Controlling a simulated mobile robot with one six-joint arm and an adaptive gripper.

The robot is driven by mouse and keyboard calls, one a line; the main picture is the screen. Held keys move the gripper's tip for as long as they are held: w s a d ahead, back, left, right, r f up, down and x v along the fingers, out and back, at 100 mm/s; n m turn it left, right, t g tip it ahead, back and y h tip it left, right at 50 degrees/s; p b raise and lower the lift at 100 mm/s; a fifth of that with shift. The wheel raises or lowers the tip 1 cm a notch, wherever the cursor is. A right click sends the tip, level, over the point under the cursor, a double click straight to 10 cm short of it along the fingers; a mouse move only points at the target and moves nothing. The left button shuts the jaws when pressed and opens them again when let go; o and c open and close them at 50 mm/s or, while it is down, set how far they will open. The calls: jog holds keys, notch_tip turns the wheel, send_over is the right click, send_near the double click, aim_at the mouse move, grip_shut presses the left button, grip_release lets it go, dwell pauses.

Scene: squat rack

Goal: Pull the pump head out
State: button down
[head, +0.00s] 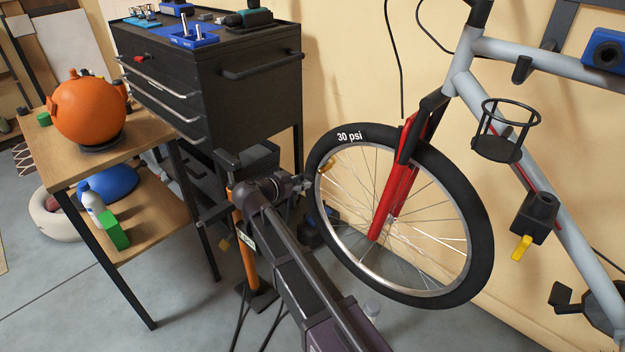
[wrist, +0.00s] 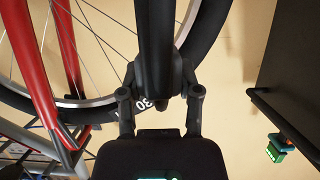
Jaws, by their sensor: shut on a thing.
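My gripper (head: 300,188) is at the left side of the bike's front wheel, close to the tyre. In the wrist view, its two fingers (wrist: 160,108) are closed on a dark cylindrical piece (wrist: 156,40) that runs up out of the picture. I cannot tell for sure whether this is the pump head, or whether it is still seated in anything. In the head view my wrist hides most of it. An orange upright tube (head: 248,265) with a black T-shaped top (head: 229,159) stands just left of my arm.
The front wheel's tyre (head: 465,180), marked 30 psi, is close by on the right. A black tool chest (head: 250,95) stands behind. A wooden table (head: 75,160) with an orange ball-shaped thing (head: 90,110) is at the left. A black part with a yellow lever (head: 521,247) is on the bike frame.

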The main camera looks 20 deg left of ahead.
jog(key=shift+s+a, duration=0.3)
jog(key=shift+s, duration=0.45)
